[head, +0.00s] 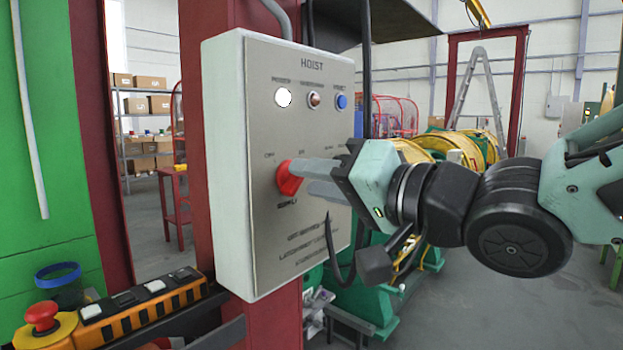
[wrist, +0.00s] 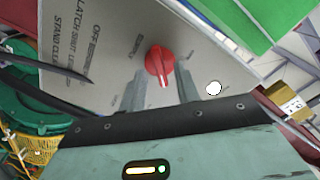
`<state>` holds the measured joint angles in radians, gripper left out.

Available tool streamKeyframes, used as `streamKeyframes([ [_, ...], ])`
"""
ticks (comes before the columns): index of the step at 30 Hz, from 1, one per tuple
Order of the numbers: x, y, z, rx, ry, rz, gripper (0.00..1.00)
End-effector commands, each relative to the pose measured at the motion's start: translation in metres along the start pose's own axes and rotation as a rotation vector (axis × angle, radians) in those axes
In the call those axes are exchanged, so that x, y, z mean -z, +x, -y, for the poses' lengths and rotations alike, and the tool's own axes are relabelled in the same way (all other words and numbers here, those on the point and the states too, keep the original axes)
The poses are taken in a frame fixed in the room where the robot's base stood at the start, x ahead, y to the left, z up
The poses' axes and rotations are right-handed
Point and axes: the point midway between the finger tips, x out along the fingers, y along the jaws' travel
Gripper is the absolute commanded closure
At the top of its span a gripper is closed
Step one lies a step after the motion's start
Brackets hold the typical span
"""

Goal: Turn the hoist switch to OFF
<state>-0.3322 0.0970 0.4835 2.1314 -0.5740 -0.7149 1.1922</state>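The red hoist switch (head: 288,178) is a rotary knob low on the left of the grey HOIST panel (head: 318,225). In the head view OFF is printed at its upper left. In the wrist view the knob (wrist: 159,62) shows a white pointer line aimed toward the bottom of the picture, which seems to be away from the OFF side. My gripper (head: 308,178) reaches the knob from the right. In the wrist view its two fingers (wrist: 158,82) are apart, with the knob between or just beyond their tips. Contact cannot be told.
A white lamp (head: 283,97), a darker reddish button (head: 314,99) and a blue button (head: 342,102) sit above the switch. An orange pendant with a red emergency button (head: 42,316) lies at lower left. A dark cable (head: 336,255) hangs right of the panel.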

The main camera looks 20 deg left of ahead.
Motion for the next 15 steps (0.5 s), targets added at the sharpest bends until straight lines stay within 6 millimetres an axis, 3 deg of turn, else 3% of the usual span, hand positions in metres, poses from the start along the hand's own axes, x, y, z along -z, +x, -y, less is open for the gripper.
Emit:
streamKeyframes([
  [4,-0.0004,0.0105,0.0001,0.001,0.001,0.001,0.68],
  [13,-0.0005,0.0125,0.0,0.0,0.0,0.001,0.68],
  [14,-0.0005,0.0125,0.0,0.0,-0.001,0.001,0.71],
  [15,-0.0005,0.0124,0.0,0.0,0.0,0.001,0.82],
])
